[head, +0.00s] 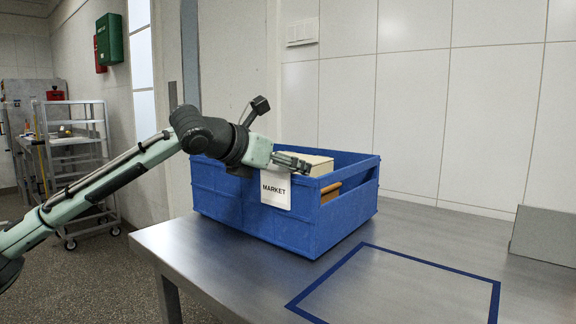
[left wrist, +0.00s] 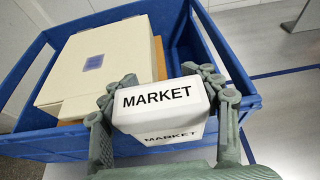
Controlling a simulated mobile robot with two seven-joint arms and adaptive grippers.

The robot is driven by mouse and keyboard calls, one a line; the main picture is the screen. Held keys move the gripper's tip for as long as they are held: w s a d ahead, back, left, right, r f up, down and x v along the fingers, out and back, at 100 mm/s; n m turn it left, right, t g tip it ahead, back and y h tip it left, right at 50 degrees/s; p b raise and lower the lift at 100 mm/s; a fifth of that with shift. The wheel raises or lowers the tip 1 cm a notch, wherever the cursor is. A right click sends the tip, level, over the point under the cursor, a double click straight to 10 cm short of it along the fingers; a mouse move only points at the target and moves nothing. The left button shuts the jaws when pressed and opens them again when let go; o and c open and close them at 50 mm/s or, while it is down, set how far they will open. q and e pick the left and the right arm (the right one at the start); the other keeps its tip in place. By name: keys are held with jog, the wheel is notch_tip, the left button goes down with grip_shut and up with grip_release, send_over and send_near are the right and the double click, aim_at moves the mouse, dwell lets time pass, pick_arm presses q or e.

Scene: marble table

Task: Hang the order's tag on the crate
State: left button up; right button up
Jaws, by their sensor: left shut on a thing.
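The tag (head: 275,190) is white and reads MARKET. In the head view it is upright in front of the near wall of the blue crate (head: 232,205), its top near the rim. My left gripper (head: 292,164) is shut on the tag at the crate's rim. In the left wrist view the tag (left wrist: 162,97) sits between the two fingers (left wrist: 164,92), with a second MARKET face below it. I cannot tell whether the tag is hooked over the rim or only held against it. The right gripper is not in view.
The crate holds cream boxes (left wrist: 95,65) and a brown item (head: 331,189). It stands on a grey metal table (head: 420,225). A blue taped outline (head: 440,273) on the right is empty. A grey upright panel (head: 545,238) stands at the right edge. A wheeled cart (head: 80,150) is at the left.

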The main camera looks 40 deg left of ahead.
pick_arm(q)
jog(key=shift+f, duration=0.25)
jog(key=o, duration=1.1)
jog(key=shift+v, duration=1.6)
jog(key=v, duration=0.9)
jog(key=shift+f, duration=0.1)
